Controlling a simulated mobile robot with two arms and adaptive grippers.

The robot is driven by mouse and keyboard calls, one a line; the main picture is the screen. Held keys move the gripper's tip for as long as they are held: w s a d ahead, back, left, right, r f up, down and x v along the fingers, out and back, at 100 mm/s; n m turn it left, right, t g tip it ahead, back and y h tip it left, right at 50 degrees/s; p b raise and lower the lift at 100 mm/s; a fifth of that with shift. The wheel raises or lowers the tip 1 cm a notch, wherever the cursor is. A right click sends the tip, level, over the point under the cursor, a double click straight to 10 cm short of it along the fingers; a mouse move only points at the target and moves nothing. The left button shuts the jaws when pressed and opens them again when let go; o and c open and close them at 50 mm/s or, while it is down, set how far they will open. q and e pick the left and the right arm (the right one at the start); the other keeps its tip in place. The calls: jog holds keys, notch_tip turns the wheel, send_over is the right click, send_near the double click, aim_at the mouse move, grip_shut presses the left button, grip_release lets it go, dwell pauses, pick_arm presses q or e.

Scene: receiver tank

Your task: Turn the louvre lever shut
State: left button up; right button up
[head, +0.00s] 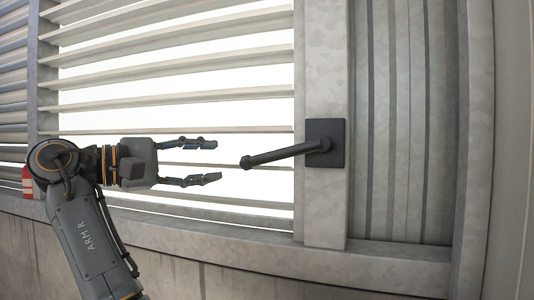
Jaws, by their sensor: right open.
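The louvre lever (290,154) is a dark bar on a dark square plate (337,143), fixed to a grey metal post. The bar points left from the plate and slopes slightly down to a rounded end. My right gripper (212,161) is open and empty, its fingertips pointing right, a short way left of the lever's end in the picture. No contact with the lever shows. The louvre slats (190,91) behind stand apart, with bright light showing between them. My left gripper is not in view.
A grey ledge (270,256) runs below the louvre. A corrugated metal panel (405,120) lies right of the post (325,215). The space around the lever looks clear.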

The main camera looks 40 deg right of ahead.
aim_at(259, 158)
jog(key=d+p, duration=0.1)
jog(key=d, duration=0.2)
jog(key=s+d+p, duration=0.1)
jog(key=d+p, duration=0.1)
jog(key=d, duration=0.2)
jog(key=s+d+p, duration=0.1)
jog(key=d, duration=0.3)
jog(key=shift+d, duration=0.1)
jog(key=shift+s+d+f+p, duration=0.1)
jog(key=shift+d+p, duration=0.4)
jog(key=shift+d, duration=0.35)
grip_shut()
